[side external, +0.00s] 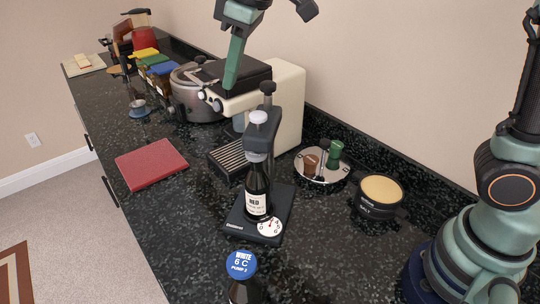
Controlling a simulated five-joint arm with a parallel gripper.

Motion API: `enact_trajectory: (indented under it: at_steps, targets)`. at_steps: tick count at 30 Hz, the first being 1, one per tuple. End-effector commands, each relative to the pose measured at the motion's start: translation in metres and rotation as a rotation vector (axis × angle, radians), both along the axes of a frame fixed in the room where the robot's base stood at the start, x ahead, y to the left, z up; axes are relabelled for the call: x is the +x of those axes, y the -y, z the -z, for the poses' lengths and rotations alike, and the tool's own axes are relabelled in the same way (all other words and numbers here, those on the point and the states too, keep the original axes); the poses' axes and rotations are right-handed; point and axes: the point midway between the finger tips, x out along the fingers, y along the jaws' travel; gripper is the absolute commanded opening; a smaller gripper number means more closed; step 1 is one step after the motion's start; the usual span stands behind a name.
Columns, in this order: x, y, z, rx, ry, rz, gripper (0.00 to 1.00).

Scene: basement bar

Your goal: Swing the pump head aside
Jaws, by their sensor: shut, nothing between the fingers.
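A black pump stand (285,206) with a round white dial stands on the dark counter. A dark bottle labelled RED (257,203) stands upright on its base. The pump head (263,132), a dark arm on a rear post with a pale cap at its front, is over the bottle's neck. My gripper (231,82) hangs in from the top as a narrow green form pointing down, shut and empty. It appears above and slightly left of the pump head, in front of the coffee machine in the picture, apart from the pump. Its exact depth is unclear.
A second bottle with a blue WHITE cap (241,264) stands near the front edge. A cream coffee machine (290,105) is behind the pump. A round tray (311,178) and a black tub (380,197) are right. A red mat (151,164) lies left.

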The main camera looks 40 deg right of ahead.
Motion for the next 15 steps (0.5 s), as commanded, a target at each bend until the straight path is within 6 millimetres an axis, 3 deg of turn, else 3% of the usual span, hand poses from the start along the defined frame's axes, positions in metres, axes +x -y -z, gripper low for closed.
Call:
enact_trajectory:
  at_steps: [9,15]
  targets:
    - [0.014,-0.012,0.056,0.001,-0.006,-0.002,0.0]
    - [0.018,-0.015,0.079,0.004,-0.003,-0.002,0.0]
